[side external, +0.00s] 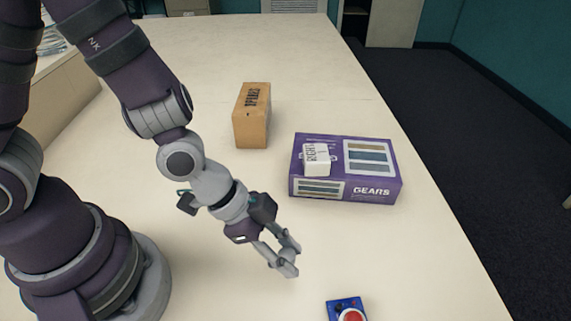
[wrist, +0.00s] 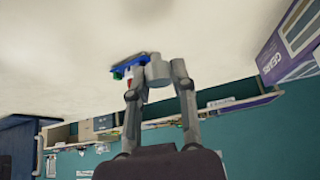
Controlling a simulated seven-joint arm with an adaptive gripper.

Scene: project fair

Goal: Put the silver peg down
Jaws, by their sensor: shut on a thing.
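My gripper (side external: 284,258) is shut on the silver peg, out over the pale table (side external: 200,60) in the side view. In the wrist view the silver peg (wrist: 158,71) shows as a short grey cylinder between the fingertips of my gripper (wrist: 157,78). In the side view I cannot clearly tell the peg from the grey fingers. The gripper points down and to the right there and appears above the table, but the gap below the peg is not clear.
A blue box with a red button (side external: 348,312) lies near the bottom edge, also in the wrist view (wrist: 130,66). A purple GEARS box (side external: 385,190) carries a small white block (side external: 317,162) marked RIGHT. A brown carton (side external: 251,120) stands behind. The table's right edge drops to dark floor.

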